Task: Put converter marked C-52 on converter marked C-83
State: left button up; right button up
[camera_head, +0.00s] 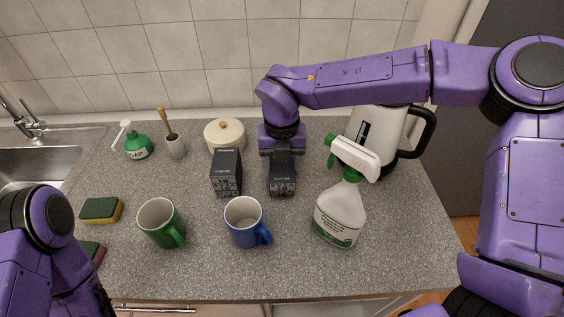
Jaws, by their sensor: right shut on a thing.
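Two dark box-shaped converters stand side by side on the grey counter, with a narrow gap between them. The left-hand converter (226,174) is upright and untouched. The right-hand converter (283,181) is under my right gripper (281,153), which is shut on its upper back part from above. The small print on both fronts is too small to read, so I cannot tell which is C-52 and which is C-83. I cannot tell whether the held converter is lifted off the counter. My left arm shows at the lower left, its gripper out of view.
A spray bottle (341,214) and a white kettle (376,135) stand to the right. A blue mug (244,222) and a green mug (157,222) are in front. A lidded pot (224,134) is behind. A soap bottle (137,147), brush holder (175,147) and sponge (101,210) are left.

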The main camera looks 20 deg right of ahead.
aim_at(282, 166)
jog(key=o, duration=1.2)
jog(key=shift+w+f, duration=0.1)
jog(key=shift+o, duration=0.2)
notch_tip(282, 166, up, 12)
jog(key=b, duration=0.1)
jog(key=shift+r, duration=0.25)
